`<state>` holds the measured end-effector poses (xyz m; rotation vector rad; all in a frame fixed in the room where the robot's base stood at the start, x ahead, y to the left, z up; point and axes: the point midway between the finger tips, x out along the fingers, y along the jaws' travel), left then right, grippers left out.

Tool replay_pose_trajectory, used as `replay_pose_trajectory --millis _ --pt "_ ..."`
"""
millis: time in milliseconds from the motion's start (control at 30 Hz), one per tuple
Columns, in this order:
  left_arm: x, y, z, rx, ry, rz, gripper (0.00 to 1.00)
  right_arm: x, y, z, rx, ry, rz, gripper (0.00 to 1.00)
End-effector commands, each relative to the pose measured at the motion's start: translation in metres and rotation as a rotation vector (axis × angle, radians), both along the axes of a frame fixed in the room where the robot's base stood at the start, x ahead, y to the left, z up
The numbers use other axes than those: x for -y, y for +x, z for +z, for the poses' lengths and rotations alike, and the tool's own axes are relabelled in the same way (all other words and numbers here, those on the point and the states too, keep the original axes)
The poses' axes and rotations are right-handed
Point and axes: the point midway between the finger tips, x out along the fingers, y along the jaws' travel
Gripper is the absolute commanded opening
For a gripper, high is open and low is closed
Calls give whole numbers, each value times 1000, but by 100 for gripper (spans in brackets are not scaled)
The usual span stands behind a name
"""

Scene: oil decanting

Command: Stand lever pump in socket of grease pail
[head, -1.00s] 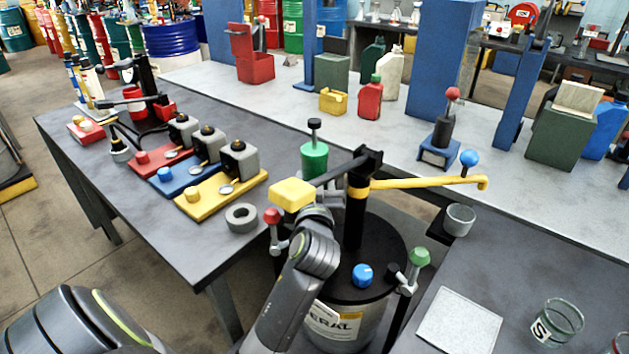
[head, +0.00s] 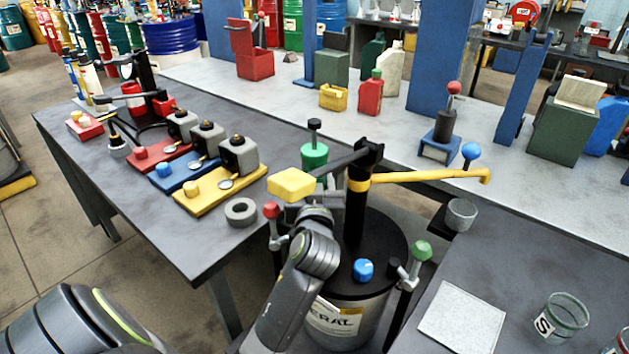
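The lever pump (head: 356,212) has a black column with a yellow band, a yellow spout (head: 425,176) reaching right, and a black lever with a yellow grip (head: 292,184). It looks upright over the middle of the black lid of the grease pail (head: 385,245). I cannot tell how deep its foot sits in the socket. My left arm reaches up in front of the pail, its wrist just below the yellow grip. My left gripper (head: 321,208) is beside the column, its fingers mostly hidden, so its hold is unclear. My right gripper is out of view.
A blue knob (head: 363,269) sits on the lid; red (head: 271,210) and green (head: 422,250) knobs flank the pail. The left bench (head: 180,235) holds red, blue and yellow units and a grey ring (head: 241,211). A white pad (head: 460,318) and glass jar (head: 562,317) lie right.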

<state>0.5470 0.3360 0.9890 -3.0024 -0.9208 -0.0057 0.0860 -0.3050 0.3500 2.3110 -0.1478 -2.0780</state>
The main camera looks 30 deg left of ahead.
Motion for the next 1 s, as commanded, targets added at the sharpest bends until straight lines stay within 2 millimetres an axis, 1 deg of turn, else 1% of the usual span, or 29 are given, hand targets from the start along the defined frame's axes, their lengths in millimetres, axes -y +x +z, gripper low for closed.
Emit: replay_pose_trajectory --millis 667,700,867,1000 --pt "0 0 -13 3 1 0 9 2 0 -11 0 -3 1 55" --pt "0 0 -11 3 1 0 53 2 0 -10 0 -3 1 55" --pt "0 0 -12 2 0 0 73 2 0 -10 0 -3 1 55" --pt "0 0 -12 1 1 0 73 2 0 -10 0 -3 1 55"
